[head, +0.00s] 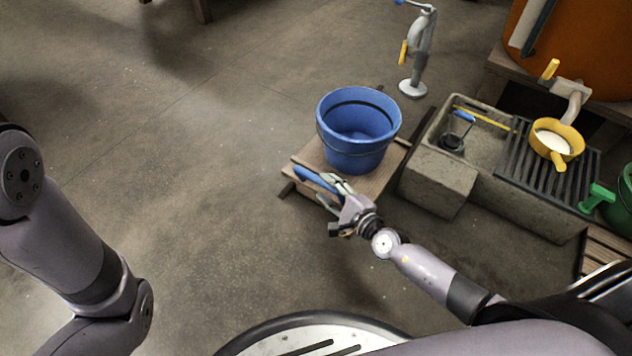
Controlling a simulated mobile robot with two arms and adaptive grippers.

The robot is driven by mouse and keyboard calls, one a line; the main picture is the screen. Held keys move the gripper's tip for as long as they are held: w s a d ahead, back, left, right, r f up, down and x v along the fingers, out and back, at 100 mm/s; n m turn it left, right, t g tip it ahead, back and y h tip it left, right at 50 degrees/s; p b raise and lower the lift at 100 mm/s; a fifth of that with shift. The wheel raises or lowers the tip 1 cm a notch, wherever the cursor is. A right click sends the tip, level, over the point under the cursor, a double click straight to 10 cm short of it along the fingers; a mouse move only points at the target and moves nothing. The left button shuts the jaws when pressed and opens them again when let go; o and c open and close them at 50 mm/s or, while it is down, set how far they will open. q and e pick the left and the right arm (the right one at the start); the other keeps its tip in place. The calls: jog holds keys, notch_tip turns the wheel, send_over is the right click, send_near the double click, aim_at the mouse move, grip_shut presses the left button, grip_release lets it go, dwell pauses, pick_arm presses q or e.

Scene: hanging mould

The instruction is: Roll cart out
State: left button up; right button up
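A low wooden cart (292,170), a small plank platform, stands on the floor at the middle with a blue bucket (354,160) on it. The bucket is upright and looks empty. My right gripper (322,184) is at the cart's front edge, below and left of the bucket. A blue bar-like piece (312,177) shows at its fingers; I cannot tell whether it is held or what it belongs to. The cart's wheels are not visible. Of my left arm only links show at the left; its gripper is out of view.
A stone trough (436,182) with a dark grate (535,165) stands close to the cart's right. A yellow pan (565,148) is on the grate, under a tap on an orange barrel (575,45). A grey stand (413,88) is behind. The floor to the left is clear.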

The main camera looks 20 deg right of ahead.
aim_at(321, 184)
jog(key=shift+b+x, duration=0.65)
jog(key=shift+x, duration=2.1)
jog(key=shift+c, duration=0.4)
grip_shut()
